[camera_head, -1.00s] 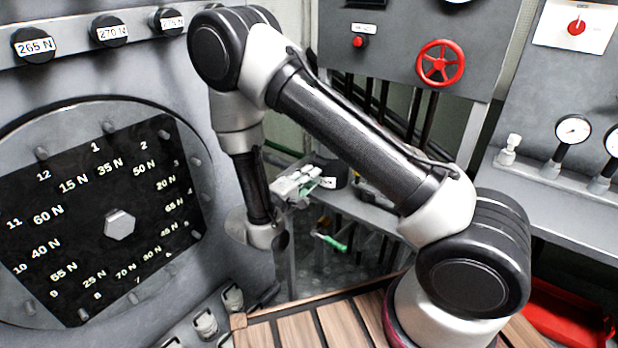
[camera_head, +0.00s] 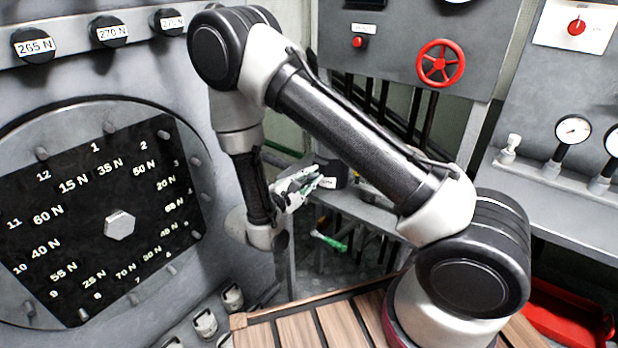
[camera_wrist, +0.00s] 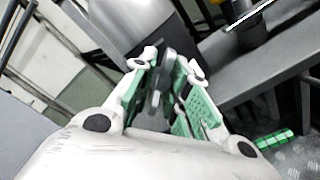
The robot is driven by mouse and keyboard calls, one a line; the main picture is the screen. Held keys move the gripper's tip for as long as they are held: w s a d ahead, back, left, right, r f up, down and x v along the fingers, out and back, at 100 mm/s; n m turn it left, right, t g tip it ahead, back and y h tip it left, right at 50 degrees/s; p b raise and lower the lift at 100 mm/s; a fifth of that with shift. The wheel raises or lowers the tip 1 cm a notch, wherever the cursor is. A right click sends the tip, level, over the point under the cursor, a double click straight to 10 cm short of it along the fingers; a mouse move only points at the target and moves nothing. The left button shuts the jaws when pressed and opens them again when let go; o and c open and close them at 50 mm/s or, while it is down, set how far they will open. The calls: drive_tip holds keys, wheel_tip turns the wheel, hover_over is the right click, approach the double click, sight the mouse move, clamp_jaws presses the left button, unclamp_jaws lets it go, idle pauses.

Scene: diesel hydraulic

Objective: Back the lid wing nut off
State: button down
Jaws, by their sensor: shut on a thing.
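My gripper (camera_head: 308,183) is beside a dark canister (camera_head: 332,172) with a small white label, which stands on a grey bench beyond the large round panel. In the wrist view, the green-padded fingers of my gripper (camera_wrist: 166,78) are shut on the wing nut (camera_wrist: 157,88), a thin dark grey piece between them. Only part of the wing nut shows; the fingers hide its lower part. I cannot tell how far it is turned on its thread. In the head view the wing nut is too small and covered to make out.
The grey bench (camera_head: 365,208) runs to the right, with pipes behind it. A round panel (camera_head: 92,215) with force labels stands close to my arm at left. A red handwheel (camera_head: 440,63) is on the back panel. A green object (camera_head: 329,242) lies low beneath the bench.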

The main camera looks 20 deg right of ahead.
drive_tip(key=n, duration=1.3)
drive_tip(key=shift+n, duration=0.4)
drive_tip(key=n, duration=0.6)
drive_tip(key=shift+f, duration=0.1)
drive_tip(key=n, duration=0.6)
drive_tip(key=shift+n, duration=0.4)
drive_tip(key=c, duration=1.3)
unclamp_jaws()
drive_tip(key=v, duration=1.2)
